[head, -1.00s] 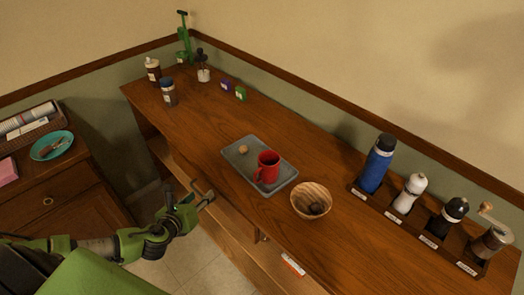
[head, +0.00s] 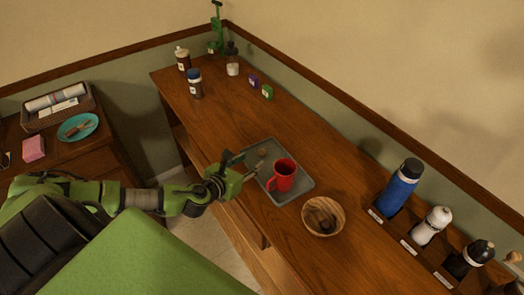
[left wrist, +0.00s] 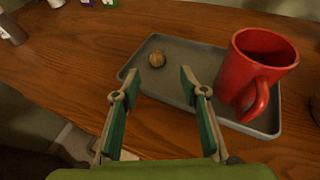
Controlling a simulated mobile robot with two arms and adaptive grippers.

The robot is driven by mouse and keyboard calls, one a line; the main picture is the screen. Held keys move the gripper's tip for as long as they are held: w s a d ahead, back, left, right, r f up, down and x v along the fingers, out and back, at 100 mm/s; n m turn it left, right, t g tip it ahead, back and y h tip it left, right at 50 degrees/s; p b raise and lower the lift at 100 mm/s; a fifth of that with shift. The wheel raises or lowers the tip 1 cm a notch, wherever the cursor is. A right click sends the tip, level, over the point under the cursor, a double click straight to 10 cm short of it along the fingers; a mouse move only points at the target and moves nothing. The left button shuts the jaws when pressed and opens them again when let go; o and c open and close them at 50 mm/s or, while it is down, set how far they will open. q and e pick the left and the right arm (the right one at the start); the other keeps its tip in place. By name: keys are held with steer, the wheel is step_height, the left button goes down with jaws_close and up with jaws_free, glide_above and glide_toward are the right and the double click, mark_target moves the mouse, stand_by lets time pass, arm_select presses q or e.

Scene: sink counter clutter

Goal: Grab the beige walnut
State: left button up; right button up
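The beige walnut (head: 262,152) lies on the grey tray (head: 303,192), near its left end and beside the red mug (head: 284,177). In the left wrist view the walnut (left wrist: 157,59) shows ahead of my fingertips, roughly between them in the picture. My left gripper (head: 244,168) is open and empty, its fingers (left wrist: 153,85) apart at the near left edge of the tray. The red mug (left wrist: 255,72) stands to the right of the fingers in the wrist view. My right gripper is not in view.
A wooden bowl (head: 323,216) with a dark round thing in it stands right of the tray. A blue bottle (head: 401,187) and several containers stand in a rack farther right. Bottles (head: 195,84) stand at the far left end. The counter left of the tray is clear.

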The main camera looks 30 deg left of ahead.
mark_target(259, 153)
arm_select(q)
steer(key=x, duration=0.2)
steer(key=shift+w+f, duration=0.2)
steer(key=shift+w, duration=0.1)
steer(key=shift+w+a+f+p, duration=0.1)
steer(key=shift+w+p, duration=0.15)
steer(key=shift+w, duration=0.3)
steer(key=shift+w+a+f+p, duration=0.1)
steer(key=shift+w+p, duration=0.15)
steer(key=shift+w, duration=0.25)
steer(key=x, duration=0.3)
steer(key=shift+w+a, duration=0.1)
steer(key=shift+w+f, duration=0.1)
steer(key=shift+w, duration=0.15)
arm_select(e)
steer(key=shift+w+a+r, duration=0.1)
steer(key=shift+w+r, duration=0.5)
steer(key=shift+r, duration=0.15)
arm_select(q)
steer(key=c, duration=0.9)
